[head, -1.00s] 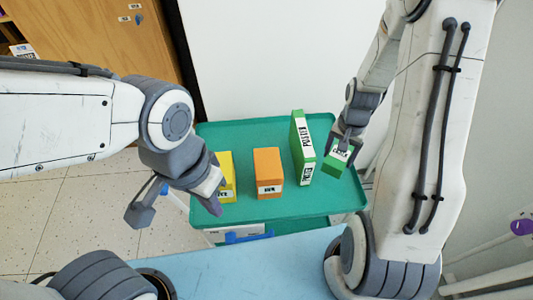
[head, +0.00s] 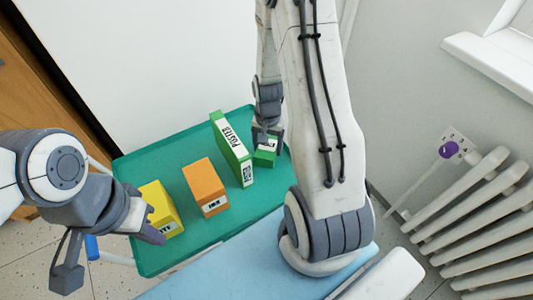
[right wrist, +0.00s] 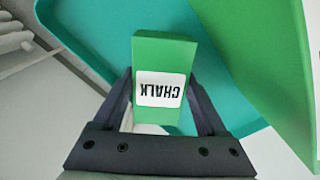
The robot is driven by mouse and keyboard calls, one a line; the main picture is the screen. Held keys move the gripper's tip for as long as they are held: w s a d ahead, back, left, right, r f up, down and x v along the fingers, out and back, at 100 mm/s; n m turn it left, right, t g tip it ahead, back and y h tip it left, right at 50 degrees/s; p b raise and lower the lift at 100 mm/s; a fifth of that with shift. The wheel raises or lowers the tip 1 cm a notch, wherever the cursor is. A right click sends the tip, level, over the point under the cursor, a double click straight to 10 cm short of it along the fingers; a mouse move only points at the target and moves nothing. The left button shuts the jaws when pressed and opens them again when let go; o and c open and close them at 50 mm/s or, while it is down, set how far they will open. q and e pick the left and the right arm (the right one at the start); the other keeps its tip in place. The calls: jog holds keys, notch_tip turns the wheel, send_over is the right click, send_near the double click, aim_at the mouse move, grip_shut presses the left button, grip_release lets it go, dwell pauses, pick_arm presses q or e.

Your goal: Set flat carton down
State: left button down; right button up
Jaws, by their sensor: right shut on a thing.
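A small green carton (head: 265,158) labelled CHALK is between the fingers of my right gripper (head: 268,142), at the right side of the teal tray top (head: 190,245). The right wrist view shows the carton (right wrist: 165,50) with my right gripper (right wrist: 162,100) shut on its sides, label facing the camera. I cannot tell whether its underside touches the tray. A tall green POSTER box (head: 232,150) stands just left of it. My left gripper (head: 108,256) is open and empty near the tray's front left, close to a yellow box (head: 160,210).
An orange box (head: 205,187) stands on the tray between the yellow and POSTER boxes. The tray's front part is clear. A pale blue surface (head: 255,262) lies nearer me. A white radiator (head: 490,215) is at the right wall. A wooden cabinet (head: 30,90) is at left.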

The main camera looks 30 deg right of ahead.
aim_at(268, 153)
jog(key=shift+f, duration=1.55)
jog(key=shift+f+b, duration=0.1)
jog(key=shift+b, duration=0.2)
jog(key=shift+f, duration=0.15)
jog(key=o, duration=1.4)
jog(key=shift+o, duration=0.2)
notch_tip(268, 153, up, 13)
jog(key=p, duration=0.2)
jog(key=shift+f+p, duration=0.2)
jog(key=shift+p, duration=0.2)
